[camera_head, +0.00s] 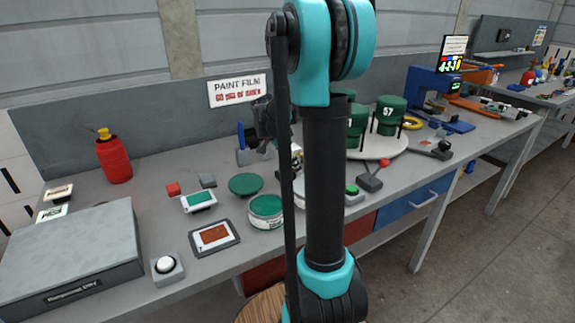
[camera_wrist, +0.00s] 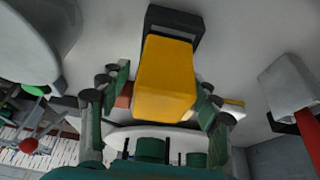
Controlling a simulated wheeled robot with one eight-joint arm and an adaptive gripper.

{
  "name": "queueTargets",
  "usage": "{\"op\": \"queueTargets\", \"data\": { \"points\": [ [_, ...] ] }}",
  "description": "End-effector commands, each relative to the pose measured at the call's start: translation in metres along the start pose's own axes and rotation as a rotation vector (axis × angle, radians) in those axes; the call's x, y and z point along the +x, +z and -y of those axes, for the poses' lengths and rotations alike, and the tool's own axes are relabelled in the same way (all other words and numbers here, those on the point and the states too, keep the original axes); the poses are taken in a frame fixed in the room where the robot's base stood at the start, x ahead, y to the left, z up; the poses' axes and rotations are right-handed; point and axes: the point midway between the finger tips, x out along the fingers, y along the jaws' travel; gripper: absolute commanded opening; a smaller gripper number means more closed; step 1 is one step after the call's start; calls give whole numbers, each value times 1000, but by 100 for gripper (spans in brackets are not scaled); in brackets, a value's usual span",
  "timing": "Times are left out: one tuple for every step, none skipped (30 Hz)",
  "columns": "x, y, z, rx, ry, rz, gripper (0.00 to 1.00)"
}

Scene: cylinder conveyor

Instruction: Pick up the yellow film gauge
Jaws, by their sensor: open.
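The yellow film gauge (camera_wrist: 168,72) is a block-shaped yellow piece in the upper middle of the wrist view. Its far end meets a dark bracket or stand (camera_wrist: 176,18). My gripper (camera_wrist: 163,92) is open, with one green-padded finger on each side of the gauge. Gaps seem to show between the fingers and the gauge; I cannot tell if either touches it. In the head view my gripper (camera_head: 268,122) is a dark shape over the back of the bench, partly behind my arm. I cannot make out the gauge there.
Green cylinders (camera_head: 390,112) stand on a round white table (camera_head: 385,150) right of my arm. A red canister (camera_head: 113,160), a grey box (camera_head: 75,250) and a green-topped tin (camera_head: 266,212) stand on the grey bench (camera_head: 150,205). A wall rises behind the bench.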

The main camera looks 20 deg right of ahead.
Motion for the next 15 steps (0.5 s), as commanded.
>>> {"op": "queueTargets", "data": {
  "points": [
    [0,0,0,0,0,0,63],
    [0,0,0,0,0,0,62],
    [0,0,0,0,0,0,57],
    [0,0,0,0,0,0,53],
    [0,0,0,0,0,0,49],
    [0,0,0,0,0,0,44],
    [0,0,0,0,0,0,41],
    [0,0,0,0,0,0,37],
    [0,0,0,0,0,0,32],
    [0,0,0,0,0,0,28],
    [0,0,0,0,0,0,24],
    [0,0,0,0,0,0,20],
    [0,0,0,0,0,0,16],
    [0,0,0,0,0,0,12],
    [0,0,0,0,0,0,7]
  ]
}}
